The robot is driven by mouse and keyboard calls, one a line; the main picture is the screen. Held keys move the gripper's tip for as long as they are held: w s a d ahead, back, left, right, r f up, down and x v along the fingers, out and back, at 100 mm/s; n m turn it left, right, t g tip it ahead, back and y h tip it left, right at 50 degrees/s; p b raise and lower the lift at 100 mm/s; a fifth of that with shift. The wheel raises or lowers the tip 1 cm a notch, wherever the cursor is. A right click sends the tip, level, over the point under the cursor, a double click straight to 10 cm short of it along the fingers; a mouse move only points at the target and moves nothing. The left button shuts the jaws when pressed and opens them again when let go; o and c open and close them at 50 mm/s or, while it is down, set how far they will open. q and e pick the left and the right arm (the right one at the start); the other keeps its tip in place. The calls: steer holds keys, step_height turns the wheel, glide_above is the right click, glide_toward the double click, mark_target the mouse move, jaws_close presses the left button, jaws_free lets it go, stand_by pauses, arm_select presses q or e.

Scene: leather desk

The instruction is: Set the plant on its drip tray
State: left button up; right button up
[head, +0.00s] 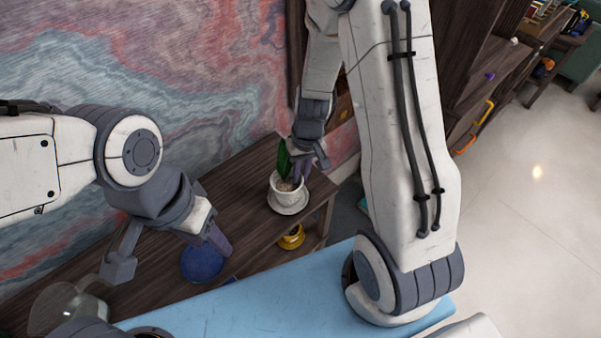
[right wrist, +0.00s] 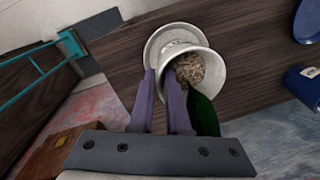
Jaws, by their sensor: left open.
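The plant, a green-leaved one in a white pot (head: 285,183), is upright at the right end of the dark wooden shelf. The white drip tray (head: 289,209) is directly under it; I cannot tell whether the pot touches it. In the right wrist view the pot (right wrist: 212,62) overlaps the tray (right wrist: 153,46), whose rim shows beyond it. My right gripper (head: 308,168) has its fingers close together on either side of the pot's wall, and they also show in the right wrist view (right wrist: 161,76). My left gripper (head: 168,250) is open and empty, above the shelf's left part.
A blue round dish (head: 202,263) lies on the shelf near my left gripper. A blue mug (right wrist: 300,90) shows at the right of the right wrist view. A yellow item (head: 291,237) sits on a lower level. The marbled wall (head: 170,70) stands behind.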

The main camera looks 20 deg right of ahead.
steer(key=shift+o, duration=0.5)
steer(key=shift+r, duration=0.25)
step_height(320, 180, up, 10)
steer(key=d+r, duration=0.1)
steer(key=s+a+r+n, duration=0.3)
steer(key=s+a, duration=0.3)
steer(key=s, duration=0.3)
steer(key=s+a+r+n, duration=0.4)
steer(key=s+a, duration=0.3)
steer(key=s, duration=0.2)
steer(key=shift+a+n+p, duration=0.25)
steer(key=shift+n+p, duration=0.1)
steer(key=shift+n, duration=0.15)
